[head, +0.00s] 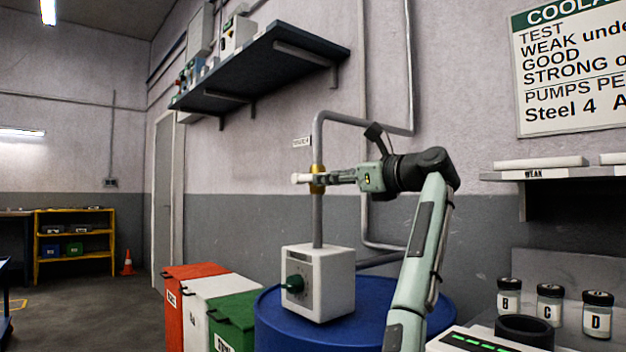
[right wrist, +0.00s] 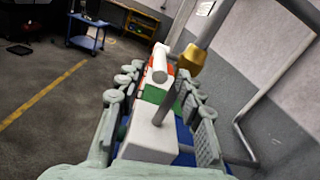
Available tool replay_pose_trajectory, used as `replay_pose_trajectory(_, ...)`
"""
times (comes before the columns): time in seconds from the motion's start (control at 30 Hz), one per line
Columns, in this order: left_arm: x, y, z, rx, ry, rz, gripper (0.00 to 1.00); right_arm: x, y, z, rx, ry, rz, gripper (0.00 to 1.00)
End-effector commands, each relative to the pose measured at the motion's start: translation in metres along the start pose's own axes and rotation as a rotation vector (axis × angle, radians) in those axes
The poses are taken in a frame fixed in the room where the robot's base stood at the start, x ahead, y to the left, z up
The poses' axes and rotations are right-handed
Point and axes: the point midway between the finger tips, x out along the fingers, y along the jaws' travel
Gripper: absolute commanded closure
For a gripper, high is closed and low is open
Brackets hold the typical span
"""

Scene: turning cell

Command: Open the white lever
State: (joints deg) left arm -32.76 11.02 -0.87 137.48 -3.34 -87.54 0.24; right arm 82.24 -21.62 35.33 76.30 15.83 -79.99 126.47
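The white lever (head: 300,178) is a short white bar at the brass valve body (head: 317,181) on a grey vertical pipe. My right gripper (head: 340,176) is level with the valve, coming from the right. In the right wrist view the white lever (right wrist: 158,64) lies ahead between the lines of the two spread fingers, with the brass body (right wrist: 191,59) to its right. The right gripper is open, with nothing held between the fingers. Whether a finger touches the valve, I cannot tell. My left gripper is not in view.
A white box with a green knob (head: 320,285) stands on a blue drum (head: 273,330) below the valve. The grey pipe (head: 318,220) rises from it and bends right. Red, white and green bins (head: 190,270) stand left. Labelled jars (head: 549,305) stand at right.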

Motion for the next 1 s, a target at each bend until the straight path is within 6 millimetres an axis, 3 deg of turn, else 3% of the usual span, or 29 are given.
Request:
replay_pose_trajectory(0.33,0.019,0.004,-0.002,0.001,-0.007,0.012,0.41,0.052,0.000,0.001,-0.001,0.002,0.002,0.63)
replay_pose_trajectory(0.73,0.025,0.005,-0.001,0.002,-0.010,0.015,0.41,0.062,0.000,0.000,-0.002,0.001,0.000,0.63)
replay_pose_trajectory(1.0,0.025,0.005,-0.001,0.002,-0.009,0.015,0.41,0.062,0.000,0.000,-0.002,0.001,0.000,0.97)
